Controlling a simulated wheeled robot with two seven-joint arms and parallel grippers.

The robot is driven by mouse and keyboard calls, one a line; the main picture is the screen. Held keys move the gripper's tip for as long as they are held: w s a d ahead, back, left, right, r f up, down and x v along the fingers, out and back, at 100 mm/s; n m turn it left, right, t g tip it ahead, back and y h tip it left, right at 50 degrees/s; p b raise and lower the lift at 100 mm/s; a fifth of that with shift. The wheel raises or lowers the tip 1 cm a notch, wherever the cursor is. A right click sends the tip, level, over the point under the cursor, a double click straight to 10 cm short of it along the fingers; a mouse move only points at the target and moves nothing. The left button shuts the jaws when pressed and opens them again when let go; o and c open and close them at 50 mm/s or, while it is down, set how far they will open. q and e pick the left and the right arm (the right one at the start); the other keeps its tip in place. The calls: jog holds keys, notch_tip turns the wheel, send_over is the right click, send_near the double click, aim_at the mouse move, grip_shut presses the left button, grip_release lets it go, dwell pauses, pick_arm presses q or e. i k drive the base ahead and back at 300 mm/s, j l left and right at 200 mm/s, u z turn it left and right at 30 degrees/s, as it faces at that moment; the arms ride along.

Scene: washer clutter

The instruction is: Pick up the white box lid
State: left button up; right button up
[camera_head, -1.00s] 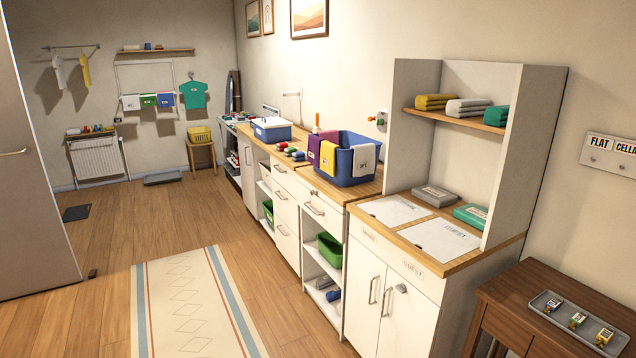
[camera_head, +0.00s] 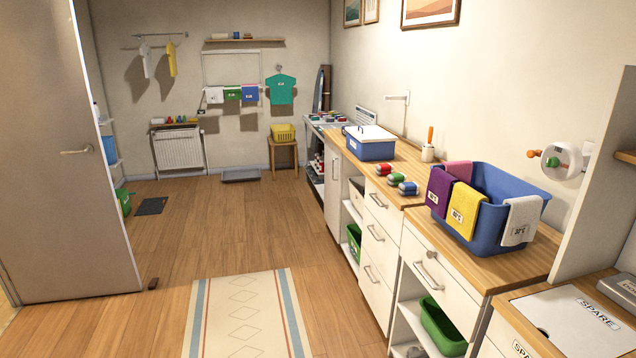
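A blue box with a white lid (camera_head: 371,133) stands on the wooden counter, towards its far end in the head view. The lid lies on top of the blue box body (camera_head: 370,150), and a small dark handle shows at its left side. Neither of my grippers shows in the head view.
A blue basket (camera_head: 485,222) with cloths over its rim stands nearer on the counter (camera_head: 415,172). Several small coloured items (camera_head: 396,181) lie between basket and box. A patterned rug (camera_head: 245,315) lies on the open floor. A door (camera_head: 60,150) stands at the left.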

aim_at(375, 133)
jog(key=i, duration=2.75)
